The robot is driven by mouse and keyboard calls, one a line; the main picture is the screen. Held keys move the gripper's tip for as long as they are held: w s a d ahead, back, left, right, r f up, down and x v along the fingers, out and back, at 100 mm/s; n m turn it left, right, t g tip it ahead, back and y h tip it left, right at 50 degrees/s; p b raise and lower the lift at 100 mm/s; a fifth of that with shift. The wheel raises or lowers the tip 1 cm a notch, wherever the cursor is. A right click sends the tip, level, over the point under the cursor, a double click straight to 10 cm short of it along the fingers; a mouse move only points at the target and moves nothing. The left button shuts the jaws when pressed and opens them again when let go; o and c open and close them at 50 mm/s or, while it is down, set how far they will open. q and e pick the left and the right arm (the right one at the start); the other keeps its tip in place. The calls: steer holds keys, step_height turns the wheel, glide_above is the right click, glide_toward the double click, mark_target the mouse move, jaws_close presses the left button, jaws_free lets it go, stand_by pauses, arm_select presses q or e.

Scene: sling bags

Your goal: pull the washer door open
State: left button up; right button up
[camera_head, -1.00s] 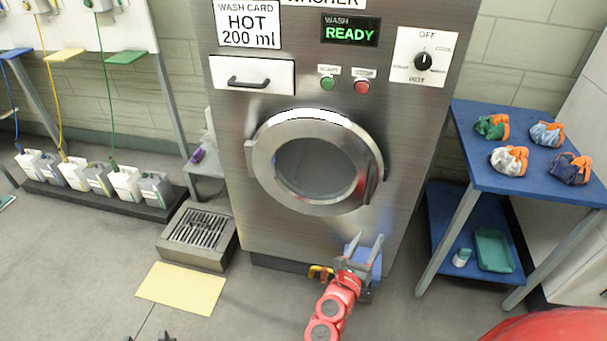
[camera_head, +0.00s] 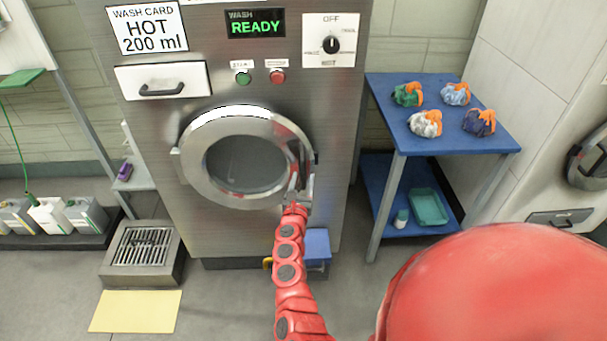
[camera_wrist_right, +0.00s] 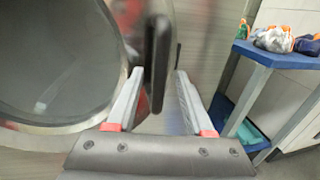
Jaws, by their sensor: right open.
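The washer door (camera_head: 198,172) is a round steel ring with a dark glass window, and it looks closed. Its dark upright handle (camera_wrist_right: 157,62) is on the door's right side. In the head view my right gripper (camera_head: 302,182) is at the door's lower right edge and mostly hides the handle. In the right wrist view my right gripper (camera_wrist_right: 160,78) is open, with the handle appearing between its two fingers and no visible grip on it. I cannot tell whether a finger touches it. My left gripper is not in view.
The steel washer (camera_head: 225,225) shows a READY display (camera_head: 256,23). A blue table (camera_head: 400,134) with several cloth bundles stands right. A floor drain box (camera_head: 112,272) and yellow mat (camera_head: 135,312) lie left. A blue box (camera_head: 317,246) is low by the washer.

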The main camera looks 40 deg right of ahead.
steer(key=shift+x, duration=1.05)
jaws_close()
stand_by(0.7)
